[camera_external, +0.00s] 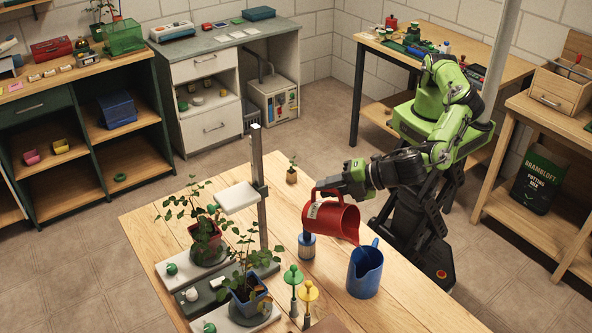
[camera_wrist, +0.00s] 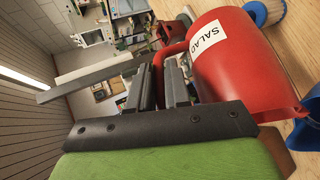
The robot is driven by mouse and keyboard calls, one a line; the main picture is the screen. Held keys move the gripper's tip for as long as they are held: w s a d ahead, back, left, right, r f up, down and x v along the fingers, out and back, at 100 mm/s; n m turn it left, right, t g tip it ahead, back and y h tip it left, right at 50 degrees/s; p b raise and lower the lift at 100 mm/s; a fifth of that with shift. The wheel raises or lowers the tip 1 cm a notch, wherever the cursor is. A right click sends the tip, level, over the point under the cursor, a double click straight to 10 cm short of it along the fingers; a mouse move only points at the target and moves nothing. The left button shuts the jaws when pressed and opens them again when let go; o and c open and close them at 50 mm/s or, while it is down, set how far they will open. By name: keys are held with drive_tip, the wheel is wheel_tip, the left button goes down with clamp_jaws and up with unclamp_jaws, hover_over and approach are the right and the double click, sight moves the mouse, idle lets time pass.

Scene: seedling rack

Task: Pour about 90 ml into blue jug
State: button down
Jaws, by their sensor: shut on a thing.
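My gripper (camera_external: 347,181) is shut on the handle of a red jug (camera_external: 325,217). The red jug is held above the table, tilted with its spout toward the right. The blue jug (camera_external: 364,273) stands upright on the wooden table, just below and right of the red jug's spout. A thin streak shows between the spout and the blue jug's mouth. The liquid level inside either jug cannot be seen.
Left are potted plants (camera_external: 205,241) on trays, a metal post (camera_external: 258,190) with a white plate, and green and yellow knobbed stakes (camera_external: 307,293). The table's right front is clear.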

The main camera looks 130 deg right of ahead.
sight(318, 201)
drive_tip(key=shift+s+a+r+t+h, duration=0.15)
drive_tip(key=shift+a+r+t+h, duration=0.2)
drive_tip(key=shift+a+r, duration=0.2)
idle(0.6)
drive_tip(key=d+f+y, duration=0.1)
drive_tip(key=w+d+f+g+y, duration=0.1)
drive_tip(key=d+f+y, duration=0.1)
drive_tip(key=shift+d+f+m+g+b, duration=0.25)
drive_tip(key=shift+m+b, duration=0.05)
drive_tip(key=shift+b, duration=0.1)
drive_tip(key=shift+d+f, duration=0.2)
drive_tip(key=shift+d, duration=0.2)
drive_tip(key=shift+w+d+m+g+y, duration=0.3)
drive_tip(key=shift+d+g+y, duration=0.15)
drive_tip(key=shift+y, duration=0.4)
drive_tip(key=shift+d+y, duration=0.25)
drive_tip(key=shift+y, duration=0.05)
